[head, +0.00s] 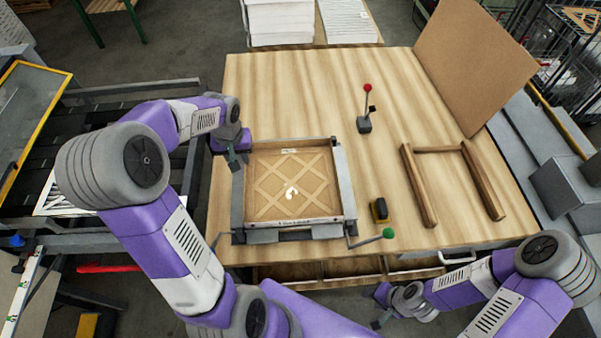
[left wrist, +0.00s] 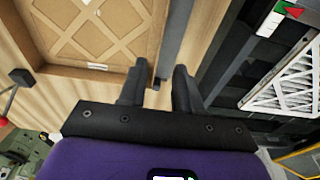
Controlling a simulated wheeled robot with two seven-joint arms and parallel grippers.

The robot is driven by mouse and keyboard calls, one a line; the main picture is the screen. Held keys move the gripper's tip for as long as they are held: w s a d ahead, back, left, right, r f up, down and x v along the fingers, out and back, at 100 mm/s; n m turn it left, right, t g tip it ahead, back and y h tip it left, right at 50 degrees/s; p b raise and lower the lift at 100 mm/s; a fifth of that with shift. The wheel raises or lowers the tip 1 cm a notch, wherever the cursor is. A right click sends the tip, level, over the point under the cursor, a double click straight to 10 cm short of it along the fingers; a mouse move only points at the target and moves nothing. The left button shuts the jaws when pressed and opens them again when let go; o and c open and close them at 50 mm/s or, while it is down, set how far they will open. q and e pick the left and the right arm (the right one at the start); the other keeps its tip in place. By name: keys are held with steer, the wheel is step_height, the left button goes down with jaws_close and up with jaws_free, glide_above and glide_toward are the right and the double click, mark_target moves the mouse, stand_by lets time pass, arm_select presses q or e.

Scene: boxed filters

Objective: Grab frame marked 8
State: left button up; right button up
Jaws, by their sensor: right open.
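A boxed wooden frame with a lattice face (head: 268,204) lies in a metal fixture (head: 349,190) on the table. It has a white mark in its middle and small labels on its edges; I cannot read a number. It also fills the upper left of the left wrist view (left wrist: 95,32). My left gripper (head: 236,160) is at the fixture's upper left corner, beside the frame. In the left wrist view its two fingers (left wrist: 158,88) are apart with nothing held between them. My right gripper (head: 379,307) is open and empty, low in front of the table.
A U-shaped wooden piece (head: 428,190) lies at the table's right. A red-knobbed lever (head: 365,124), a black-and-yellow block (head: 379,210) and a green-knobbed handle (head: 388,234) stand near the fixture. A brown board (head: 475,65) leans at the back right. The table's back left is clear.

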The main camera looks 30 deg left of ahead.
mark_target(245, 180)
arm_select(q)
step_height(245, 180, down, 6)
steer(key=b, duration=0.5)
steer(key=shift+s+f, duration=0.15)
steer(key=shift+s+a+f, duration=0.1)
steer(key=shift+f, duration=0.6)
steer(key=f, duration=0.3)
steer(key=w+f, duration=0.1)
steer(key=f, duration=0.1)
steer(key=shift+a+f, duration=0.25)
steer(key=shift+f, duration=0.1)
jaws_close()
